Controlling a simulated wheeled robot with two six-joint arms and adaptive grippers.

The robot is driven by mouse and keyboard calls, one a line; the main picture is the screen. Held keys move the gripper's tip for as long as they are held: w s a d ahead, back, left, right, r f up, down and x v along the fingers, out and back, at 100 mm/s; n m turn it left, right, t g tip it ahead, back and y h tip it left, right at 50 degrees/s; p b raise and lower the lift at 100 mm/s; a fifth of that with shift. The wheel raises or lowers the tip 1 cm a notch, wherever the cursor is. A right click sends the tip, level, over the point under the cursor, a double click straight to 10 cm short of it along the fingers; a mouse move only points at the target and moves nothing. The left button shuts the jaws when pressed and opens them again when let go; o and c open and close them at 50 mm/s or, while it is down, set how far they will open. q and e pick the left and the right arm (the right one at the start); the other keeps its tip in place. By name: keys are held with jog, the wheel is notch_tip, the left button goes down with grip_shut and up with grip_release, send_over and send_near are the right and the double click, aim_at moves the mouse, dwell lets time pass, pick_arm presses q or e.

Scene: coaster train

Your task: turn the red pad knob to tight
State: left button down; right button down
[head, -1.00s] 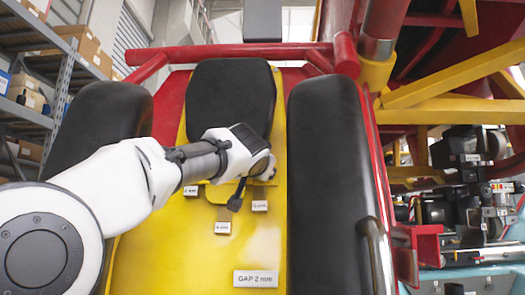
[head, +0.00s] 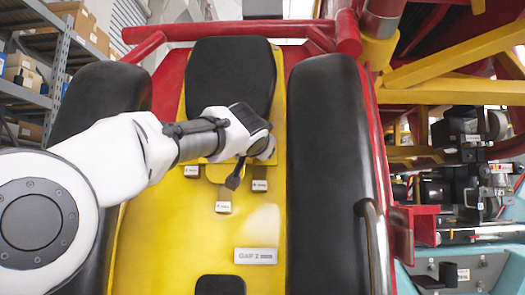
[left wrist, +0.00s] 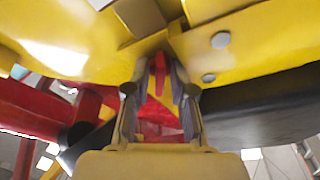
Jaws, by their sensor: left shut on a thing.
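My left arm reaches in from the left across the yellow seat panel (head: 150,245), below the black back pad (head: 232,75). In the left wrist view, the fingers of my left gripper (left wrist: 160,72) are closed on a narrow red part, the red pad knob (left wrist: 159,62), under the yellow panel. In the head view my wrist hides the knob and the fingertips. Small tags (head: 223,207) sit on the panel around the wrist; their text is too small to read. The knob's turn angle cannot be told.
A larger label plate (head: 256,255) is lower on the panel, its text blurred. Black side bolsters (head: 328,150) flank the panel. A red bar (head: 235,30) crosses above. A metal rail (head: 375,245) and machinery (head: 465,140) stand at the right, shelves (head: 35,60) at the left.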

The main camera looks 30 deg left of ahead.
pick_arm(q)
jog(key=m, duration=0.3)
jog(key=shift+r+h, duration=0.15)
jog(key=shift+h, duration=0.15)
jog(key=m+h+p, duration=0.1)
jog(key=m, duration=0.2)
jog(key=shift+a+r, duration=0.1)
jog(key=m+h+p, duration=0.1)
jog(key=m+p, duration=0.1)
jog(key=m, duration=0.2)
jog(key=shift+r+m+g, duration=0.1)
jog(key=shift+m+g, duration=0.2)
jog(key=shift+g, duration=0.1)
jog(key=shift+m+p, duration=0.55)
jog(key=shift+m, duration=0.45)
jog(key=shift+g, duration=0.3)
jog(key=shift+f+m, duration=0.2)
jog(key=shift+m, duration=0.1)
jog(key=c, duration=1.3)
grip_release()
jog(key=shift+o, duration=0.2)
jog(key=shift+s+d+r, duration=0.15)
jog(key=shift+s+d, duration=0.05)
